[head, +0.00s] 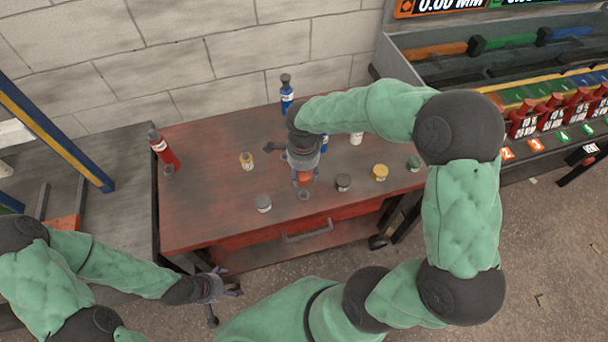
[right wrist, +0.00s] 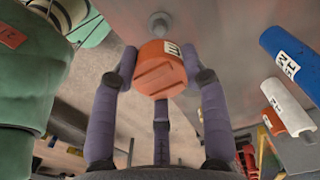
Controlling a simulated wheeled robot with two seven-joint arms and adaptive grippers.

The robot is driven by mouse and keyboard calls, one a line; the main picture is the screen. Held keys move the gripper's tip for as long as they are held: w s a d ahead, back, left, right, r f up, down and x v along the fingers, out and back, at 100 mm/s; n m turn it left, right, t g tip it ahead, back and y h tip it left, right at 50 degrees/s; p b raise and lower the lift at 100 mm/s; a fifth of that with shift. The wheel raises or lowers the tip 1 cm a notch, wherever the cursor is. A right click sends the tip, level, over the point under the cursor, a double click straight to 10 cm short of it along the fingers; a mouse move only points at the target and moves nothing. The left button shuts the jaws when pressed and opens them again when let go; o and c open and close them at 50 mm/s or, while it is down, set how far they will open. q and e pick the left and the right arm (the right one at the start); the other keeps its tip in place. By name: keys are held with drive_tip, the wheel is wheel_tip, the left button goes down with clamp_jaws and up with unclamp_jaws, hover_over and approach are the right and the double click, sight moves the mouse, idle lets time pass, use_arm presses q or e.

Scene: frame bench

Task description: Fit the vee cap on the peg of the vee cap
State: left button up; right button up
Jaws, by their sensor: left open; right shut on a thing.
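An orange cap (head: 305,177), which I take as the vee cap, is held in my right gripper (head: 303,170) above the red bench top. In the right wrist view the cap (right wrist: 160,70) shows a grooved face and a pale label. The purple fingers of the right gripper (right wrist: 163,75) close around it. A small grey peg (head: 304,194) stands just in front of the cap in the head view. It also shows beyond the cap in the right wrist view (right wrist: 159,24). The cap is apart from this peg. My left gripper (head: 232,287) is open and empty, off the bench's front edge.
On the bench (head: 210,215) stand a grey capped piece (head: 264,203), a dark one (head: 343,183), yellow ones (head: 380,172) (head: 247,161) and a green one (head: 414,163). A red bottle (head: 164,150) and a blue bottle (head: 287,98) stand further back. The bench's left front is clear.

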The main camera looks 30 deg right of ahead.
sight(304, 192)
drive_tip(key=shift+d+f+m, duration=0.1)
drive_tip(key=shift+m, duration=0.2)
drive_tip(key=shift+f+b, duration=2.5)
drive_tip(key=shift+f, duration=0.4)
drive_tip(key=shift+b, duration=0.3)
drive_tip(key=shift+f+b, duration=1.6)
drive_tip(key=shift+f, duration=0.35)
drive_tip(key=o, duration=1.3)
drive_tip(key=shift+s, duration=0.1)
